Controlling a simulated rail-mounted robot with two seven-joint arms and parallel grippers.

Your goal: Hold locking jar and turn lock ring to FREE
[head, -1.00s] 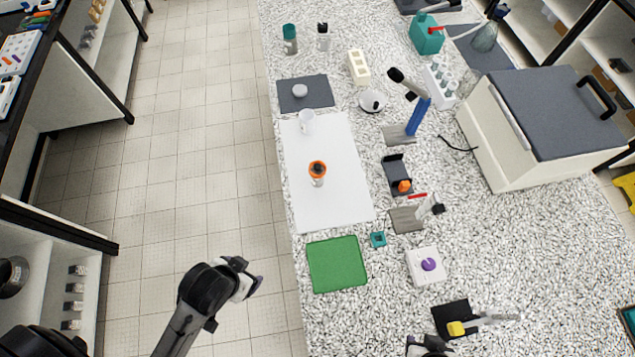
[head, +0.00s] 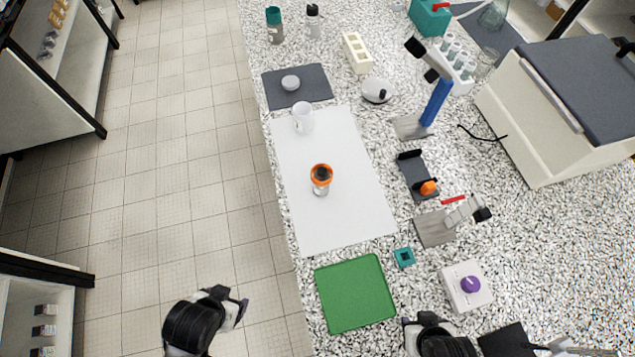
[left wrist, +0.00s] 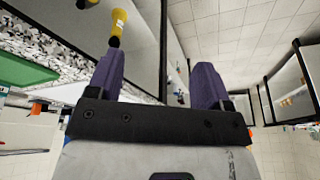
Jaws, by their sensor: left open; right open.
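The locking jar (head: 321,189) stands upright on the white mat (head: 347,225) in the head view. It has a clear body and an orange lock ring (head: 321,170) with a dark centre on top. The ring's markings are too small to read. My left gripper (head: 239,305) is open and empty over the floor, left of the bench edge and well apart from the jar. Its two purple fingers (left wrist: 160,85) stand apart in the left wrist view with nothing between them. My right gripper (head: 428,322) is open at the bottom of the head view, near the bench front, away from the jar.
A white cup (head: 303,117) stands behind the jar. A green mat (head: 356,293) lies in front. To the right are a black holder with an orange part (head: 428,187), a small teal block (head: 404,257) and a white box with a purple knob (head: 470,284).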

